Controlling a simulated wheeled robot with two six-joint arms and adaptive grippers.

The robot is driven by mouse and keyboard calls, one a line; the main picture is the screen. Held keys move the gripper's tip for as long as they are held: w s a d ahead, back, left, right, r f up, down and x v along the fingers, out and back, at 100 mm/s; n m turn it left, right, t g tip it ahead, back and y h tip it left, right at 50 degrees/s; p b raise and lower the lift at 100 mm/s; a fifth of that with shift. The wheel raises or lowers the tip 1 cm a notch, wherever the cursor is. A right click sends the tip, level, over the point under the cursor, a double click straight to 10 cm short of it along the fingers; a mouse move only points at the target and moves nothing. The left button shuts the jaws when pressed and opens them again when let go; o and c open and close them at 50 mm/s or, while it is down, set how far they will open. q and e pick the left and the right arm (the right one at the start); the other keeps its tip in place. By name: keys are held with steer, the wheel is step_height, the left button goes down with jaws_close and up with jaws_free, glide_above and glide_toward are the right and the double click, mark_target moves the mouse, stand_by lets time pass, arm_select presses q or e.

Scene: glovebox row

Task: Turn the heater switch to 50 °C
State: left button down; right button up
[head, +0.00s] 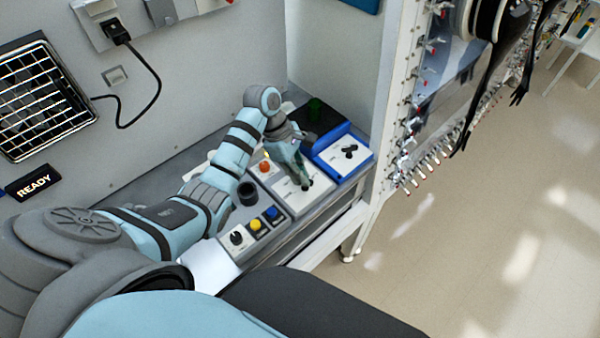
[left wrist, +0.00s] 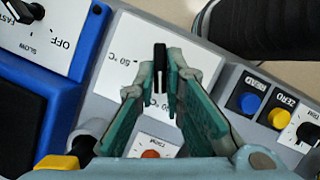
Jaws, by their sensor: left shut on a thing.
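The heater switch is a black bar-shaped knob (left wrist: 160,62) on a white plate (left wrist: 108,82) in the left wrist view. My right gripper is not in view.
A blue device (head: 343,152) with a SLOW/FAST/OFF knob stands beside the plate. An orange button (head: 264,167), a black cup (head: 248,193), a yellow button (head: 256,225), a blue button (head: 272,214) and a TRIM knob (head: 236,238) are close by. Black gloves hang at right.

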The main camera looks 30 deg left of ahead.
arm_select(q)
steer(key=m+g, duration=0.1)
steer(key=m, duration=0.3)
steer(key=shift+w+r+m+g, duration=0.1)
steer(key=shift+w+m+g, duration=0.2)
steer(key=shift+w+g, duration=0.1)
stand_by(0.4)
steer(key=c, duration=1.7)
jaws_free()
steer(key=shift+s, duration=0.1)
